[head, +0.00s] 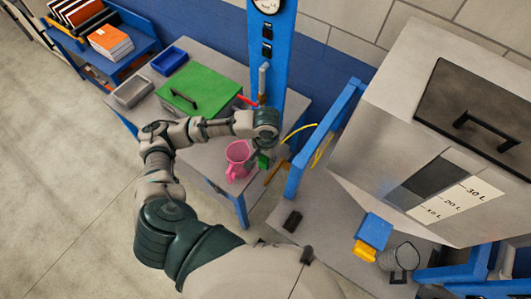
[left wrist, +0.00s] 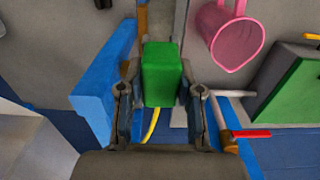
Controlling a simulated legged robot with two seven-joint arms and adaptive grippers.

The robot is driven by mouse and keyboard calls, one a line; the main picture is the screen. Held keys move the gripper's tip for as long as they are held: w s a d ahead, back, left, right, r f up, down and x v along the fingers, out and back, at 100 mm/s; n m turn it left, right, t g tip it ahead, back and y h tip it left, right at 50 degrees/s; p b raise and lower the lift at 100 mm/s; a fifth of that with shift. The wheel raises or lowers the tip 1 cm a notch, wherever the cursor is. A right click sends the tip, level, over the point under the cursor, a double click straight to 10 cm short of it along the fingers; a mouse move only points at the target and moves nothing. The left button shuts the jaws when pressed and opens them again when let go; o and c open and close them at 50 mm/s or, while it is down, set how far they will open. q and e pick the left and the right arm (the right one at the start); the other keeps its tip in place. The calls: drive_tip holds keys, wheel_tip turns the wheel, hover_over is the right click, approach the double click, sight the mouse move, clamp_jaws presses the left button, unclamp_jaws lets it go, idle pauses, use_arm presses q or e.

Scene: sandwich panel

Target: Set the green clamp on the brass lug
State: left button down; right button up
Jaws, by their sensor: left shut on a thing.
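The green clamp (head: 263,161) is a small green block held below my left gripper (head: 266,145). In the left wrist view the green clamp (left wrist: 163,75) sits between the two fingers of my left gripper (left wrist: 158,95), which is shut on it. A brass-coloured bar (head: 276,172), which may be the brass lug, shows just right of and below the clamp in the head view, near the table edge. I cannot tell whether the clamp touches it. My right gripper is not in view.
A pink mug (head: 238,158) stands close left of the clamp; it also shows in the left wrist view (left wrist: 228,35). A green case (head: 193,90) lies behind my arm. A blue post (head: 271,55) and blue frame (head: 318,140) flank the spot, with a yellow cable (head: 301,130) between.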

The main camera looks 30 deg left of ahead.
use_arm(q)
drive_tip(key=f, duration=0.2)
drive_tip(key=d+f, duration=0.1)
drive_tip(key=f, duration=0.2)
drive_tip(key=shift+s+d+f, duration=0.1)
drive_tip(key=shift+d+f, duration=0.05)
drive_tip(key=shift+f, duration=0.1)
drive_tip(key=shift+d, duration=0.15)
drive_tip(key=shift+d+r, duration=0.1)
drive_tip(key=shift+d, duration=0.8)
drive_tip(key=shift+a, duration=0.3)
drive_tip(key=shift+a+f, duration=0.4)
drive_tip(key=c, duration=0.9)
unclamp_jaws()
drive_tip(key=shift+o, duration=1)
drive_tip(key=shift+d, duration=0.2)
drive_tip(key=shift+d+r, duration=0.1)
drive_tip(key=shift+d, duration=0.2)
wheel_tip(320, 180, up, 12)
drive_tip(key=shift+d, duration=0.15)
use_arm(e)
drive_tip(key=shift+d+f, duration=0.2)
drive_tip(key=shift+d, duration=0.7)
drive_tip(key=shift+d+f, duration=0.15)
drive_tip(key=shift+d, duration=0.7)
